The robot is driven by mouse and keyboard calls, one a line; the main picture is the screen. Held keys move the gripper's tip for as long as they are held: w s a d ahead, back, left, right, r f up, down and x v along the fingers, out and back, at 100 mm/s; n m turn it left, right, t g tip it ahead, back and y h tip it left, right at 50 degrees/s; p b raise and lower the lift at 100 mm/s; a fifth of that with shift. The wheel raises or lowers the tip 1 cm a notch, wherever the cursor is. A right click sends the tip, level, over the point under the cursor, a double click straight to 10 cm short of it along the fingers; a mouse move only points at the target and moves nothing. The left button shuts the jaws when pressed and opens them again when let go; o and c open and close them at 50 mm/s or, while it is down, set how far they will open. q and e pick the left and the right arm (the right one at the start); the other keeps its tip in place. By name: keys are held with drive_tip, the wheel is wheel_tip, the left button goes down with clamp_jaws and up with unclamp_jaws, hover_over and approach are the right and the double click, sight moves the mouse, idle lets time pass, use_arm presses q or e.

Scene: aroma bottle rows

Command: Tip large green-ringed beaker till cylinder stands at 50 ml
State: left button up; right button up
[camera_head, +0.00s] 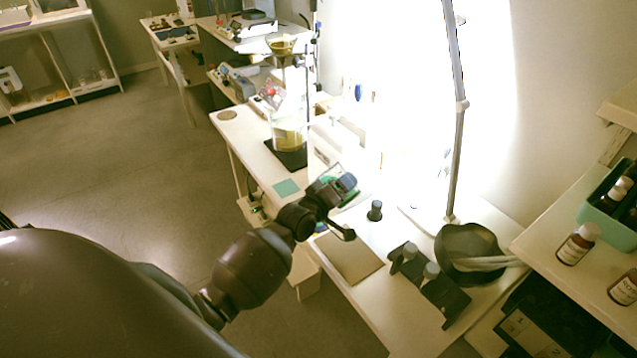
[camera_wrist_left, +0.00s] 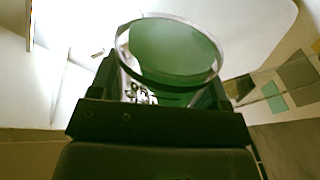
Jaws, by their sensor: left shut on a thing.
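My left gripper (camera_head: 334,190) is shut on a clear glass beaker (camera_head: 352,197) above the white bench, near its middle. In the left wrist view the beaker (camera_wrist_left: 172,50) shows as a round glass rim with a green disc-like area inside and dark markings on the wall below. The dark fingers stand on both sides of it. I cannot tell how far it is tilted, nor how much it holds. The measuring cylinder cannot be made out; glare washes out the bench behind the gripper. My right gripper is not in view.
A glass vessel with yellowish liquid (camera_head: 287,137) stands on a dark mat behind. A small dark-capped bottle (camera_head: 375,211), black holders (camera_head: 430,283) and a dark bowl (camera_head: 470,248) stand at right. A tan mat (camera_head: 349,256) lies bare in front. Brown bottles (camera_head: 577,244) stand far right.

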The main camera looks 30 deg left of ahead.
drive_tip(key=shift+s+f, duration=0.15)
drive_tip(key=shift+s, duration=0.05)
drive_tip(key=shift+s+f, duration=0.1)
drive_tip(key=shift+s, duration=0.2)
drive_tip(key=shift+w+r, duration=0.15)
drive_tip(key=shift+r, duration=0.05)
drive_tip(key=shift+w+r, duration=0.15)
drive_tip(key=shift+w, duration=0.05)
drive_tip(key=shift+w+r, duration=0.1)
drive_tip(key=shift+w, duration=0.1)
use_arm(q)
drive_tip(key=shift+n+p, duration=0.3)
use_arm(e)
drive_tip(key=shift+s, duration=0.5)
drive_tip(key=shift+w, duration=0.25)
use_arm(q)
drive_tip(key=shift+f, duration=0.1)
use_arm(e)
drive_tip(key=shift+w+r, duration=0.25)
